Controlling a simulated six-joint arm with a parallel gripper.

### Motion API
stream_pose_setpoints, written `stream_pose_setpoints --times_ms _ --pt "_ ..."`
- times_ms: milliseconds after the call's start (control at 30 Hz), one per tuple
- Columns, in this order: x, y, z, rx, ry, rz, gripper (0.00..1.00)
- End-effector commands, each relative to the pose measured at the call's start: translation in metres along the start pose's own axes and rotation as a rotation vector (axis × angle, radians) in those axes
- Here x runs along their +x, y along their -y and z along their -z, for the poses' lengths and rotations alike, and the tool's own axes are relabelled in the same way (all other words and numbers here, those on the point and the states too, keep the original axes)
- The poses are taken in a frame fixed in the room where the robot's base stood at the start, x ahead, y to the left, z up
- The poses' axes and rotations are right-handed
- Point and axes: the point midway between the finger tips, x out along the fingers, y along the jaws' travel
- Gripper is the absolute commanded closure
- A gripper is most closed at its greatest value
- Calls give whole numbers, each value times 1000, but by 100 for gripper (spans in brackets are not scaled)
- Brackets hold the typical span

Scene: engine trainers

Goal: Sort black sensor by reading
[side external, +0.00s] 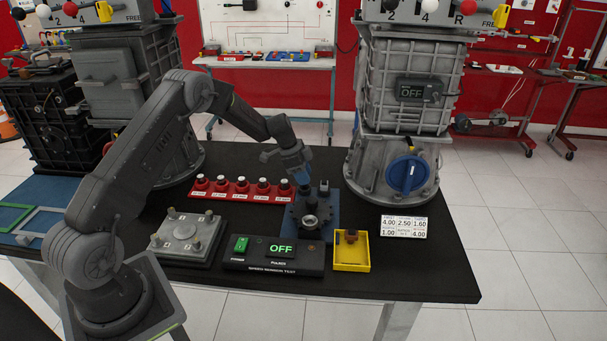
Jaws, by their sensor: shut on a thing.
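My gripper (302,178) is at the blue test stand (331,220), above its back left part. Its blue fingers are shut on a small dark piece, the black sensor (303,189), mostly hidden by the fingers and hard to make out. A dark round housing with a ring-shaped opening (310,221) sits on the stand, just in front of the gripper. The speed sensor test box (274,256) shows OFF on its display, with a green switch at its left. A yellow tray (351,266) at its right holds a small brown piece (351,236).
A red rack (243,190) with several labelled, white-topped pieces stands behind the test box. A grey plate with posts (187,236) lies left. A white number card (403,227) lies right. Large grey gearbox units (405,110) stand behind. The black table's front right is clear.

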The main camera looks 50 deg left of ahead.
Motion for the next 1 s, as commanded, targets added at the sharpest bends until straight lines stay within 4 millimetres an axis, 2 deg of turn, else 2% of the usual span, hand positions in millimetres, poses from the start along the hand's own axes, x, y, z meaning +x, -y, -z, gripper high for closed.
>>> stream_pose_setpoints --times_ms 1000 --pt "11 0 -4 0 0 1 89"
